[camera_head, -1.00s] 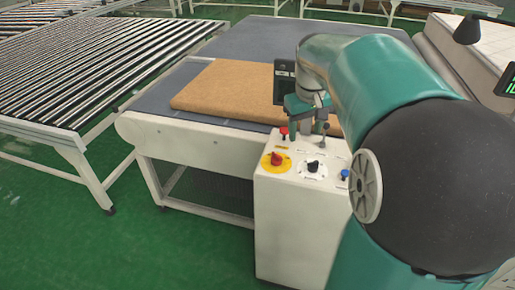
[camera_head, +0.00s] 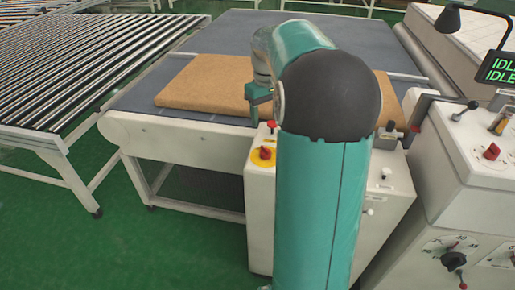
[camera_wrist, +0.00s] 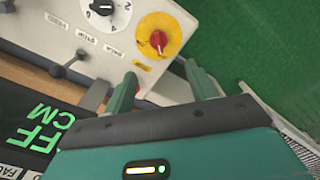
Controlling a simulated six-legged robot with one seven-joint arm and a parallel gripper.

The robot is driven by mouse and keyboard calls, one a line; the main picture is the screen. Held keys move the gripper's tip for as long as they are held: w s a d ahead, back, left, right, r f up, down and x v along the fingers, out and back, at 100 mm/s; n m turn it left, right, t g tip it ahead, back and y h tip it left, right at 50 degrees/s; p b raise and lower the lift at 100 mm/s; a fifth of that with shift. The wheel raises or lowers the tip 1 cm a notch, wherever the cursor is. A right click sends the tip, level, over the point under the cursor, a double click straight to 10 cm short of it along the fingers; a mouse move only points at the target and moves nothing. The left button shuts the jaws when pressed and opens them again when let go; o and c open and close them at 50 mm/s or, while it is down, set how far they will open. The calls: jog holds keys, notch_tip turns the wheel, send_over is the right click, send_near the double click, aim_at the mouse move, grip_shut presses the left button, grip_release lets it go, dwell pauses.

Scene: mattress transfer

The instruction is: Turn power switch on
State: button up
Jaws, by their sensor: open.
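A red rotary knob on a yellow disc, which looks like the power switch (camera_head: 264,156), sits on top of a white control box (camera_head: 259,215). In the wrist view the knob (camera_wrist: 158,40) is upper centre, just beyond the fingertips. My gripper (camera_wrist: 160,84) is open, with its two green fingers apart and nothing between them. The fingers appear apart from the knob; their height above the panel is hard to tell. In the head view my gripper (camera_head: 257,100) is behind the yellow disc, partly hidden by my arm.
A red button (camera_head: 271,124) stands behind the knob. A numbered dial (camera_wrist: 103,8) and a lever (camera_wrist: 68,64) are nearby. A brown mattress (camera_head: 205,85) lies on the conveyor table. A console with a green "IDLE" display (camera_head: 500,68) is at right.

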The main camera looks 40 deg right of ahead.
aim_at(266, 148)
jog(key=f, duration=1.3)
jog(key=shift+s+d+f, duration=0.15)
jog(key=shift+s+f, duration=0.05)
jog(key=shift+f, duration=0.05)
jog(key=shift+c, duration=0.3)
jog(key=c, duration=0.9)
